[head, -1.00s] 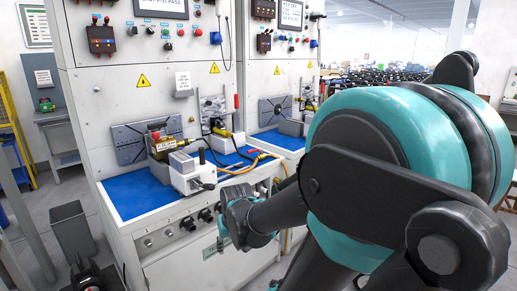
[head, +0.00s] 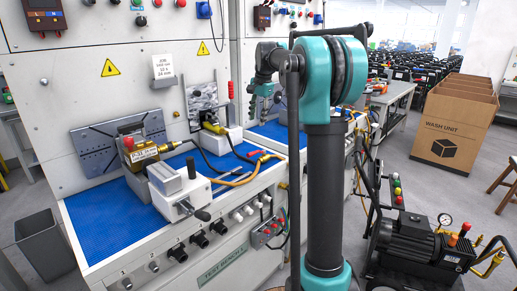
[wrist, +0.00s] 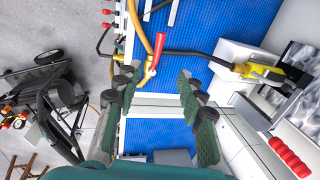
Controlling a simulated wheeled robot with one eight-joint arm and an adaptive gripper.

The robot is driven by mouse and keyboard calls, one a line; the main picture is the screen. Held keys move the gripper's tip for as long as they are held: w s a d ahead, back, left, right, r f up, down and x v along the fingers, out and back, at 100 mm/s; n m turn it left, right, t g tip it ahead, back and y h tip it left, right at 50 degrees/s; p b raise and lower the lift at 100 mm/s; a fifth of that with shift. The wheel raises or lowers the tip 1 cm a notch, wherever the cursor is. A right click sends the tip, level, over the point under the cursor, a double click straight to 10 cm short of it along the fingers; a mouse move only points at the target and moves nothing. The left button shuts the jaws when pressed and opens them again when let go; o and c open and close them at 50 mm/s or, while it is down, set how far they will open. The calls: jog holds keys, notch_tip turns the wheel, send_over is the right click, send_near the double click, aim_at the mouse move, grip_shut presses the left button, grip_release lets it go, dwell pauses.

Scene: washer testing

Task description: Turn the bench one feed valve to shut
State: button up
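A valve with a red lever (wrist: 157,52) shows in the wrist view, where a yellow hose meets a dark line over the blue mat. In the head view the red lever (head: 257,153) is small, by the yellow hose on test bench 1 (head: 222,262). I cannot tell the valve's setting. My gripper (wrist: 157,88) is open, its green-padded fingers apart with nothing between them. The lever shows just beyond the fingertips, between them in the picture; I cannot tell the distance. In the head view my gripper (head: 262,92) hangs above the bench, partly hidden by my arm.
A yellow and red fitting (head: 140,152) and a grey clamp block (head: 180,190) stand on the blue mat. A pump cart (head: 405,245) and a carton (head: 455,125) are at right, with open floor around.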

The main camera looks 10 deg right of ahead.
aim_at(256, 153)
jog(key=f, duration=0.5)
jog(key=w+a+f, duration=0.1)
jog(key=f, duration=0.5)
jog(key=w+a+f, duration=0.1)
jog(key=f, duration=0.4)
jog(key=shift+w+f, duration=0.25)
jog(key=shift+f, duration=0.05)
grip_shut()
